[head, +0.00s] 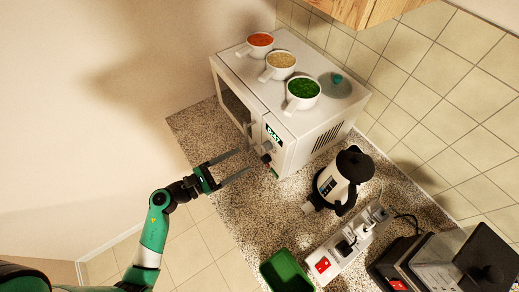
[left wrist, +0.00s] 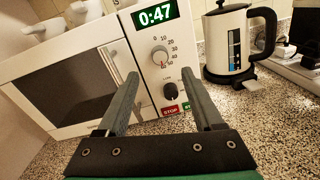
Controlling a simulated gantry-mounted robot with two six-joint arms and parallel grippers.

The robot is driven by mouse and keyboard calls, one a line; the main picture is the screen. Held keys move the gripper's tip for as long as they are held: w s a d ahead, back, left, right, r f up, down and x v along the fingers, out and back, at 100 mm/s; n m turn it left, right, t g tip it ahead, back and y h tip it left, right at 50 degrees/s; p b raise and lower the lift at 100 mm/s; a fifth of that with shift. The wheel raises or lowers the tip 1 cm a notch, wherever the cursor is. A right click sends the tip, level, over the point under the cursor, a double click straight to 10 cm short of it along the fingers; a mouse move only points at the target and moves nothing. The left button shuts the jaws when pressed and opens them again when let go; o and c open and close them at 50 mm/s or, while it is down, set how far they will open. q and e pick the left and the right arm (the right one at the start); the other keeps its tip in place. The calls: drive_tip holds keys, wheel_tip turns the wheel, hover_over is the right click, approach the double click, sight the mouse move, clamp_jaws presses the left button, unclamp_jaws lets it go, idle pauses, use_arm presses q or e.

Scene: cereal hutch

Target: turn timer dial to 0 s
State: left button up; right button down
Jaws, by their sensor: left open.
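The white microwave (head: 290,115) stands on the counter; its control panel faces my left gripper (head: 244,160). In the left wrist view the green display (left wrist: 155,14) reads 0:47. Below it is the grey timer dial (left wrist: 160,56), ringed by numbers from 0 upward; I cannot read its pointer clearly. A dark lower knob (left wrist: 171,92) marked LOW sits beneath it. My left gripper, open and empty, points at the panel, and its fingers (left wrist: 159,73) appear either side of the dials, apart from them in the head view.
A red STOP button (left wrist: 170,110) is below the knobs. A white and black kettle (head: 338,185) stands right of the microwave. Cups (head: 302,93) and a glass lid (head: 336,84) are on top. A power strip (head: 340,248) and green bin (head: 286,272) are nearby.

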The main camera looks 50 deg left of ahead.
sight(263, 148)
use_arm(q)
drive_tip(key=w, duration=0.2)
drive_tip(key=w+d, duration=0.1)
drive_tip(key=w, duration=0.5)
drive_tip(key=shift+d, duration=0.25)
drive_tip(key=shift+s, duration=0.1)
clamp_jaws()
